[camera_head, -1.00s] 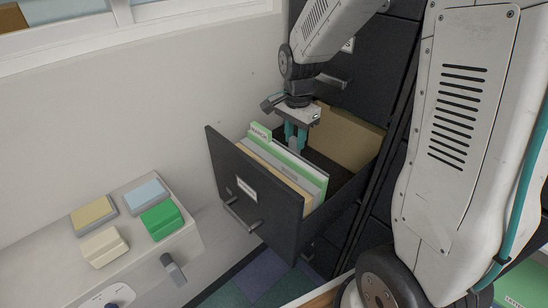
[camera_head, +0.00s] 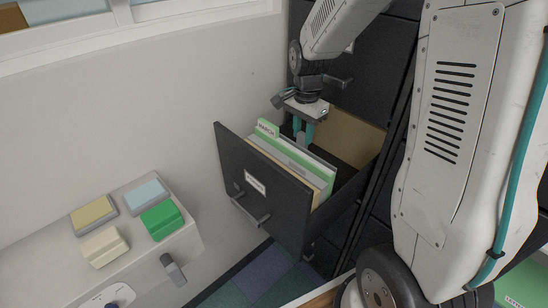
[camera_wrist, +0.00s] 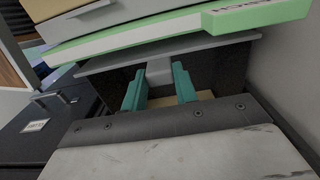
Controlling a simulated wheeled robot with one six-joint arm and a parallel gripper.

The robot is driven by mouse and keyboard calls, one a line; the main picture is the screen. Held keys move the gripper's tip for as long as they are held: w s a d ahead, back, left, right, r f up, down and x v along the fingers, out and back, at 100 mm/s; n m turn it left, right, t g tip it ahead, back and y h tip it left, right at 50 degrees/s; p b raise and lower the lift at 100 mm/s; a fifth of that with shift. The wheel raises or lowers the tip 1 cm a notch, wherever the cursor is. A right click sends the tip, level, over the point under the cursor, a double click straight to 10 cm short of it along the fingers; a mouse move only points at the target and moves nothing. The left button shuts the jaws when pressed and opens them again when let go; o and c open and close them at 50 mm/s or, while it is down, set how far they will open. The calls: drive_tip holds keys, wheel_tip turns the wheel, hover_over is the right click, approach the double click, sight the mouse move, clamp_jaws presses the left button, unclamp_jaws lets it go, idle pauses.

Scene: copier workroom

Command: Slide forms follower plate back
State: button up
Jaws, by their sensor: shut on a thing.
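The file drawer (camera_head: 235,165) stands open. In it are upright folders, one with a green tab labelled MARCH (camera_head: 268,128). The grey follower plate (camera_wrist: 215,50) stands directly behind the folders and shows best in the wrist view; in the head view it is mostly hidden. My gripper (camera_head: 302,136) reaches down into the drawer behind the folders. Its teal fingers (camera_wrist: 160,90) are shut on a grey tab (camera_wrist: 159,73) at the plate's rear.
A brown panel (camera_head: 353,137) stands at the drawer's back, with room between it and the plate. The dark cabinet (camera_head: 375,60) rises behind, a white wall (camera_head: 130,100) at left. A ledge with several coloured pads (camera_head: 160,220) is at lower left.

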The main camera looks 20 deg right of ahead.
drive_tip(key=shift+w+d, duration=0.2)
drive_tip(key=shift+d, duration=0.3)
drive_tip(key=shift+w+d+r, duration=0.1)
drive_tip(key=shift+w+d, duration=0.1)
drive_tip(key=shift+d, duration=0.35)
drive_tip(key=shift+w+d+r, duration=0.1)
drive_tip(key=shift+w+d, duration=0.1)
drive_tip(key=shift+d, duration=0.35)
drive_tip(key=o, duration=0.9)
drive_tip(key=shift+d, duration=0.1)
